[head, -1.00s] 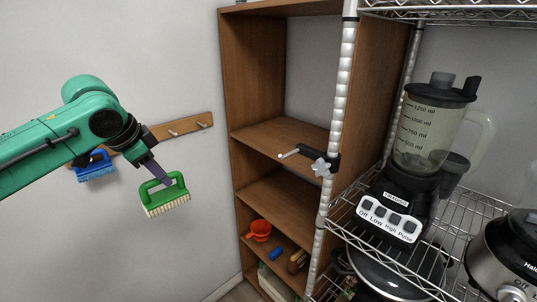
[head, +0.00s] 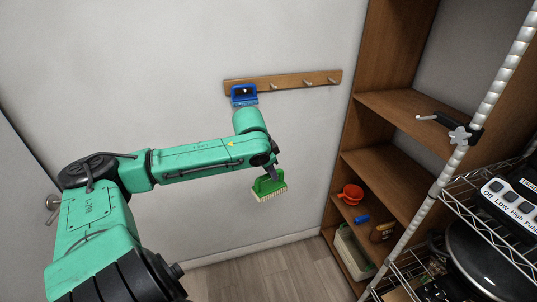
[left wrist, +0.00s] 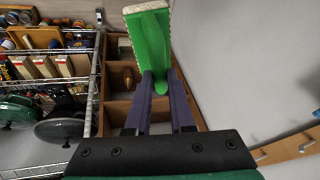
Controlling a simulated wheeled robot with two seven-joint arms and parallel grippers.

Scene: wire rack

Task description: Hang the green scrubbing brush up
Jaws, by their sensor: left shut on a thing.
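My left gripper (head: 272,174) is shut on the green scrubbing brush (head: 268,188), which has pale bristles facing down in the head view. It holds the brush in the air, below the wooden peg rail (head: 292,82) in the picture. In the left wrist view the two fingers (left wrist: 160,90) grip the green brush (left wrist: 150,42) at its handle; part of the handle is hidden between them. A blue brush (head: 244,96) hangs at the rail's left end, and several bare pegs show to its right. The rail also shows in the left wrist view (left wrist: 288,149). My right gripper is out of view.
A wooden shelf unit (head: 385,104) stands right of the rail, holding a red cup (head: 351,194) and a blue item (head: 361,218). A wire rack post (head: 490,90) with a clamped black hook (head: 452,126) stands nearer. The wall below the rail looks clear.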

